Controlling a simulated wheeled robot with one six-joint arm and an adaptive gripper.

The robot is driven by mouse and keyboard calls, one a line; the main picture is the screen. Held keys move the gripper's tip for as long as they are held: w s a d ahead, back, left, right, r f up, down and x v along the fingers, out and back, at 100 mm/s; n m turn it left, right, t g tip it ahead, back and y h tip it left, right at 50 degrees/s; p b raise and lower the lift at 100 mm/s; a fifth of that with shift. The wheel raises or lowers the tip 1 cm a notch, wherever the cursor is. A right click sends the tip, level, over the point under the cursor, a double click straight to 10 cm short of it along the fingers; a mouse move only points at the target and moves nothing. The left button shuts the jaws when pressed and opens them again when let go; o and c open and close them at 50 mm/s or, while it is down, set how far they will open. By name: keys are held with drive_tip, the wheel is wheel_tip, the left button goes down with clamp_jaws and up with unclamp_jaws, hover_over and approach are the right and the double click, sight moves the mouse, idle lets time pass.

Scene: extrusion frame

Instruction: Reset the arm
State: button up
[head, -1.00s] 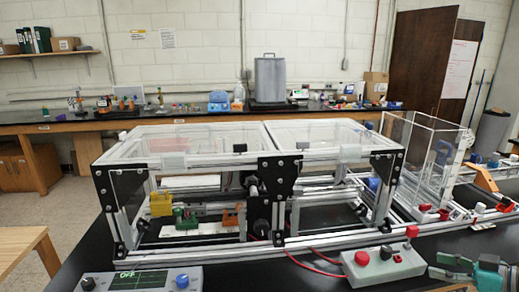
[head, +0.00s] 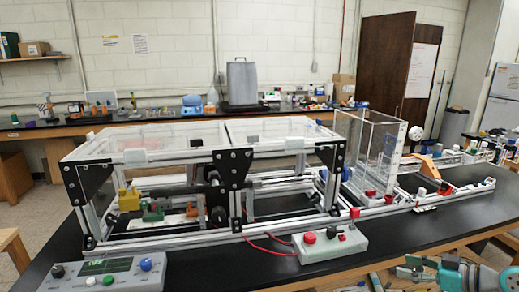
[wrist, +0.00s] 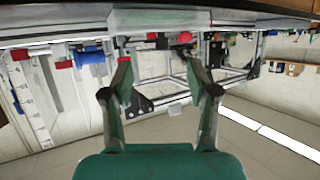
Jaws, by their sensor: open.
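In the head view part of my arm, teal and grey, shows at the lower right corner, beside the front edge of the bench. The extrusion frame (head: 233,190) with clear lids stands on the black bench, left of and beyond my arm. It also shows beyond the fingers in the wrist view (wrist: 240,77). My gripper appears apart from it.
A control box (head: 329,246) with red and black knobs sits in front of the frame. A power unit (head: 110,275) with a screen is at the front left. A clear tank (head: 372,150) stands right of the frame. The black bench (head: 430,228) is bare at the right front.

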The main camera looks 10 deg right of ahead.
drive_tip(key=s+a+f+m+h, duration=0.2)
drive_tip(key=s+a+f+m, duration=0.1)
drive_tip(key=a+f, duration=0.6)
drive_tip(key=s+a+f+m+h, duration=0.35)
drive_tip(key=a+f, duration=0.45)
drive_tip(key=f, duration=0.4)
drive_tip(key=s+a+f+m+h, duration=0.1)
drive_tip(key=s+a+f, duration=0.1)
drive_tip(key=s+a, duration=0.3)
drive_tip(key=s+a+f+m+h, duration=0.1)
drive_tip(key=s+a+f, duration=0.2)
drive_tip(key=s, duration=0.5)
drive_tip(key=s+a+r+n+t, duration=0.1)
drive_tip(key=s+a+r, duration=0.2)
drive_tip(key=s+r, duration=0.4)
drive_tip(key=s+a+r+n+t, duration=0.1)
drive_tip(key=s+r, duration=0.6)
drive_tip(key=s, duration=0.8)
drive_tip(key=shift+a+r+n+t, duration=0.35)
drive_tip(key=shift+a+t, duration=0.25)
drive_tip(key=shift+a, duration=0.35)
